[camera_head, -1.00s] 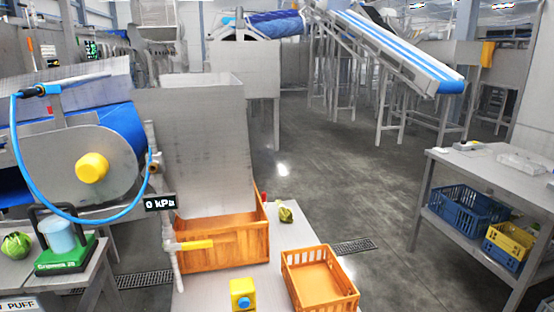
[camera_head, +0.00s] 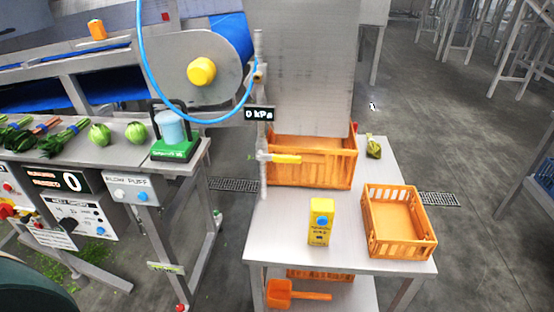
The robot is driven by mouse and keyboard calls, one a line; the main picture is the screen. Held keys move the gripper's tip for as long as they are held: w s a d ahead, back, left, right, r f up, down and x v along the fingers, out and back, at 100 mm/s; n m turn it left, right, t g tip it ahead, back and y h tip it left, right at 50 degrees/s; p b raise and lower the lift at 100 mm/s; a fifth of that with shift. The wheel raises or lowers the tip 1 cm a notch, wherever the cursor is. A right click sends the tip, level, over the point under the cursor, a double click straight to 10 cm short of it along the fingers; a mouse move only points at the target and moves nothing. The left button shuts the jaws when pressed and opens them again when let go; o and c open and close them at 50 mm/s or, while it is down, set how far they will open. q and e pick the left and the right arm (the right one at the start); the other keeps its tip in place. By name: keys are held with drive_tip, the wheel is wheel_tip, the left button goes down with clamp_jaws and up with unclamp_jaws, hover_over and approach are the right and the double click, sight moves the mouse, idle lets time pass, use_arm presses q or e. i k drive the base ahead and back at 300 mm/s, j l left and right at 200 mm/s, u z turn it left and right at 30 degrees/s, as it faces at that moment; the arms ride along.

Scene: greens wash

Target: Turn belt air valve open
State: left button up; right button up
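The belt air valve is on a thin vertical pipe (camera_head: 259,120) beside the steel chute. Its yellow lever handle (camera_head: 286,158) sticks out to the right, roughly level, in front of the large orange crate (camera_head: 310,172). A black display (camera_head: 259,114) above the handle reads 0 kPa. A blue hose (camera_head: 150,70) loops from the upper left to the pipe. Neither of my grippers shows in the head view.
A yellow box with a blue button (camera_head: 320,222) and a smaller orange crate (camera_head: 404,254) stand on the steel table (camera_head: 275,235).

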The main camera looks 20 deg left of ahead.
sight(275, 158)
drive_tip(key=i+l+u, duration=0.2)
drive_tip(key=u, duration=0.15)
drive_tip(key=i+l+u, duration=0.15)
drive_tip(key=l+u, duration=0.2)
drive_tip(key=i+l+u, duration=0.1)
drive_tip(key=l+u, duration=0.25)
